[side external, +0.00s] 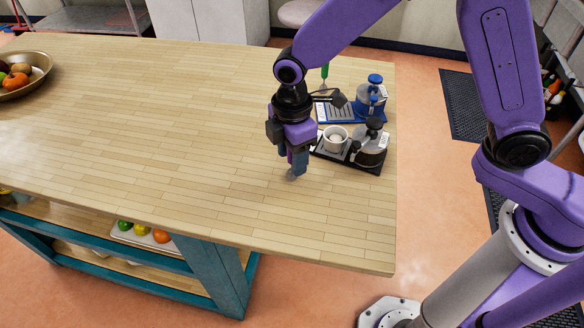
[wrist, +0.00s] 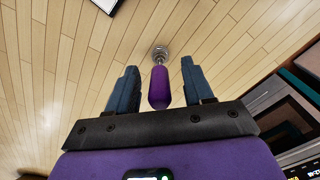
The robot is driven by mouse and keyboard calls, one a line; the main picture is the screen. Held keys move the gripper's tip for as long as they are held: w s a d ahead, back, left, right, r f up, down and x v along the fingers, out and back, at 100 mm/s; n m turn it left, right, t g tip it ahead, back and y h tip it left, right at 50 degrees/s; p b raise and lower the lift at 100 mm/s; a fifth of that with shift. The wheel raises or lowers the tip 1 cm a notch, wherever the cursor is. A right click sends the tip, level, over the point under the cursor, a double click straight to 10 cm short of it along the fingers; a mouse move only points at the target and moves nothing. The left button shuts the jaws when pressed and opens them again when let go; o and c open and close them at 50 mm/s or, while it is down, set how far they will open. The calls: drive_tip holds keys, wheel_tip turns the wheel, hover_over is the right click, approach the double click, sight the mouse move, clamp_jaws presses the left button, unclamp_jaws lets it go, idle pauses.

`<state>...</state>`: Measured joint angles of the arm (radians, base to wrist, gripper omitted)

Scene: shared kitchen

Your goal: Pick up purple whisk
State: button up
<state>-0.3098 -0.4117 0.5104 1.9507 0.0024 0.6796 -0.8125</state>
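The purple whisk (wrist: 160,88) shows in the wrist view, its purple handle toward my gripper and its small metal end beyond, against the wooden table. My gripper (wrist: 157,68) is open, with one dark blue finger on each side of the whisk and visible gaps to both. In the side external view my gripper (side external: 294,165) points down close to the tabletop. The whisk is mostly hidden behind the fingers there, so I cannot make it out clearly.
Right of my gripper are a black tray (side external: 326,154) with a white cup (side external: 335,138) and a dark-lidded jar (side external: 371,147). Behind it stand a blue tray (side external: 338,117) and a blue-lidded jar (side external: 371,97). A fruit bowl (side external: 42,77) is far left.

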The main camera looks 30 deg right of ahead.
clamp_jaws()
